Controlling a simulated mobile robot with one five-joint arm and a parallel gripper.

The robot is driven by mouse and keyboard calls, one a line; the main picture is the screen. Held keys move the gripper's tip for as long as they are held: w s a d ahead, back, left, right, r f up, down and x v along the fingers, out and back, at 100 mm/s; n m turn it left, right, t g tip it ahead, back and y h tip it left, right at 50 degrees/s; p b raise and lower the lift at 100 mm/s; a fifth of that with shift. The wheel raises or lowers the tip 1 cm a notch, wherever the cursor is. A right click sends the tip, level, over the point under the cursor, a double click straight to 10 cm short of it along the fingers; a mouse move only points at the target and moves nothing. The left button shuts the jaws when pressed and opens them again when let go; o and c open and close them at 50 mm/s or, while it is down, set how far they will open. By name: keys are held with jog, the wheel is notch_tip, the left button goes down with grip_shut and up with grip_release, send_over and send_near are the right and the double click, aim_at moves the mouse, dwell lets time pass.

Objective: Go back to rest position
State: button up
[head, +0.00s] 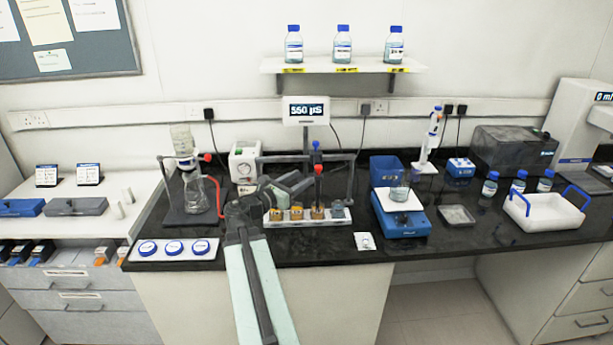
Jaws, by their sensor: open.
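My arm reaches up from the bottom middle to the front of the black bench. My gripper (297,185) is dark grey and small in the view. It is open, just above and behind the left part of a white rack (310,223). The rack holds several small columns with amber and grey contents (317,212). The gripper appears empty and hides part of the rack's left end. I cannot tell how far it is from the column tops.
Close by stand a red-topped rod (318,185), a grey pipe frame (350,180) and a glass flask on a stand (199,195). A white tray with blue handles (545,212) is further right. The floor in front is clear.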

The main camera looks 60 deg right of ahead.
dwell(0.4)
jog(key=w+a+n+t, duration=0.35)
jog(key=w+a, duration=0.65)
jog(key=w, duration=0.4)
jog(key=w+a+f+m+t+y, duration=0.1)
jog(key=w+a+f, duration=0.2)
jog(key=a, duration=0.3)
jog(key=w+a+f+m+t+y, duration=0.1)
jog(key=w+a+f+t+y, duration=0.15)
jog(key=w+a, duration=0.2)
jog(key=w+a+f+t+y, duration=0.1)
jog(key=w+a+f, duration=0.25)
jog(key=a, duration=0.25)
jog(key=s+a+f+m+g+y, duration=0.1)
jog(key=a+f+m+y, duration=0.3)
jog(key=a, duration=0.7)
jog(key=s+a+f+m+g+y, duration=0.1)
jog(key=a+f+m+y, duration=0.3)
jog(key=a, duration=0.8)
jog(key=s+a+f+m+g+y, duration=0.1)
jog(key=s+a+f+m+y, duration=0.2)
jog(key=a+f+m+y, duration=0.2)
jog(key=a+f+m, duration=0.1)
jog(key=a+m, duration=0.2)
jog(key=a, duration=0.3)
jog(key=shift+a+f, duration=0.3)
jog(key=shift+f, duration=0.1)
jog(key=shift+m, duration=0.25)
